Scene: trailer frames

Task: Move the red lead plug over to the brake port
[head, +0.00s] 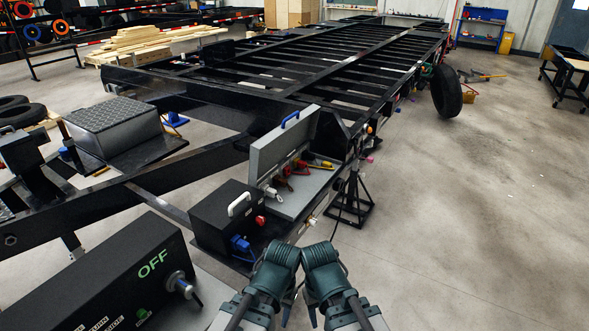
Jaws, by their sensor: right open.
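A small red connector (260,221) sits at the right side of a black box (212,222) with a white handle. A blue plug (240,243) with a blue cable is below it, at the box's front. More red pieces (301,165) lie in the open grey case (262,160) behind. I cannot tell which red piece is the lead plug or which socket is the brake port. My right gripper (323,262) is open, in front of the box and apart from it. My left gripper (274,268) is beside it; its fingers are too unclear to read.
A black trailer frame (215,105) runs from the left to the back. A black box marked OFF (105,285) stands at the front left, with a plug in its side. A black stand (352,205) is under the frame.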

